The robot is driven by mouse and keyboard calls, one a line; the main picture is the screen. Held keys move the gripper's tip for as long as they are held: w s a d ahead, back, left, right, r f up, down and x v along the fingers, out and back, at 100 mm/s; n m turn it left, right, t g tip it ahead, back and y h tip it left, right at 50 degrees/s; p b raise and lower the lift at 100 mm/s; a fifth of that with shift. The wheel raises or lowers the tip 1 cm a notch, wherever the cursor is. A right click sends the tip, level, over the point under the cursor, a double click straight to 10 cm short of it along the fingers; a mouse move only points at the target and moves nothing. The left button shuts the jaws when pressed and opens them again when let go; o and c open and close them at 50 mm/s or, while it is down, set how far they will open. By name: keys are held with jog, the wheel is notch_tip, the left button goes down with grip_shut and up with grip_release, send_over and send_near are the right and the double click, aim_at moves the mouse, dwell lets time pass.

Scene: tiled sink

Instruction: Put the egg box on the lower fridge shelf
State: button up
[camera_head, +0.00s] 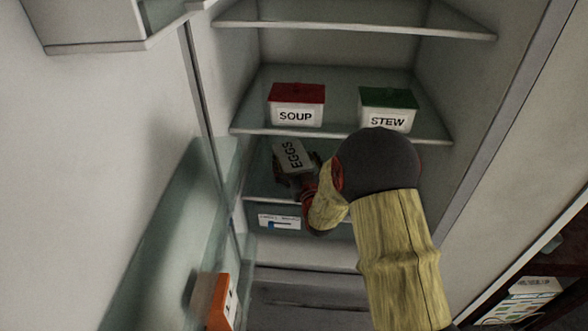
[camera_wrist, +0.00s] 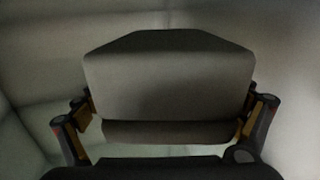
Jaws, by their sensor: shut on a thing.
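The egg box (camera_head: 293,156), a grey box marked EGGS, is tilted inside the open fridge, below the shelf with the soup and stew boxes. My gripper (camera_head: 298,184) is shut on it; my arm partly hides the hand. In the wrist view the egg box (camera_wrist: 170,85) fills the middle, with a finger of my gripper (camera_wrist: 168,122) at each side. The lower fridge shelf (camera_head: 262,198) shows its front edge just under the box. I cannot tell whether the box touches that shelf.
A red-lidded SOUP box (camera_head: 297,106) and a green-lidded STEW box (camera_head: 388,110) stand on the middle shelf (camera_head: 345,132), close above my gripper. A white package (camera_head: 279,222) lies below the lower shelf. An orange carton (camera_head: 214,301) is in the door at left. The top shelf (camera_head: 350,27) looks empty.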

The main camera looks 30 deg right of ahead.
jog(key=f, duration=0.1)
jog(key=f+b, duration=0.1)
jog(key=f, duration=0.1)
jog(key=shift+w+f, duration=0.3)
jog(key=shift+f, duration=0.1)
jog(key=shift+a, duration=0.1)
jog(key=shift+c, duration=0.9)
jog(key=o, duration=1.5)
jog(key=shift+b, duration=0.3)
